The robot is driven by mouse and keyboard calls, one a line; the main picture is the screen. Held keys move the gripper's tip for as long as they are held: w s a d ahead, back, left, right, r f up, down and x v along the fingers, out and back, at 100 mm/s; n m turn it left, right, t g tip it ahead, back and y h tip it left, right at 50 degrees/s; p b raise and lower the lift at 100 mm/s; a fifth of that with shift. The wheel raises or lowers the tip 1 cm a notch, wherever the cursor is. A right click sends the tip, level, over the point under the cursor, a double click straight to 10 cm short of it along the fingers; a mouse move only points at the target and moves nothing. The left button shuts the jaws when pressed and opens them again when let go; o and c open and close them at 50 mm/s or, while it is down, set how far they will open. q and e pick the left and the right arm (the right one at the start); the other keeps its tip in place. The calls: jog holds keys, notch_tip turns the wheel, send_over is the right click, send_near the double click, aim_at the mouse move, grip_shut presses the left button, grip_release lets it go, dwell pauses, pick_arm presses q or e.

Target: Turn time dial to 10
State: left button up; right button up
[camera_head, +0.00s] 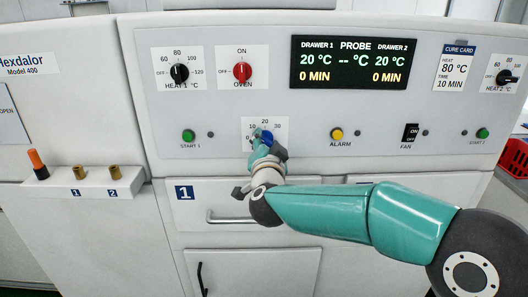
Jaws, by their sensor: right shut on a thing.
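The time dial's white scale plate (281,125) is low on the control panel, with 10, 20 and 30 visible along its top. My right gripper (263,138) is at the dial, shut on its knob. The gripper hides the knob and much of the scale, so I cannot tell where its pointer stands. My right arm reaches in from the lower right. The cure card (455,68) at the upper right reads heat 80 °C, time 10 min. My left gripper is not in view.
The display (352,64) shows 20 °C and 0 MIN for both drawers. Nearby are the HEAT 1 dial (180,74), red OVEN switch (242,72), green START 1 button (188,136) and yellow ALARM button (337,134). A drawer handle (228,217) is below.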

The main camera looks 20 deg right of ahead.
jog(key=shift+m, duration=0.4)
jog(key=o, duration=1.1)
jog(key=shift+o, duration=0.2)
jog(key=v, duration=1.2)
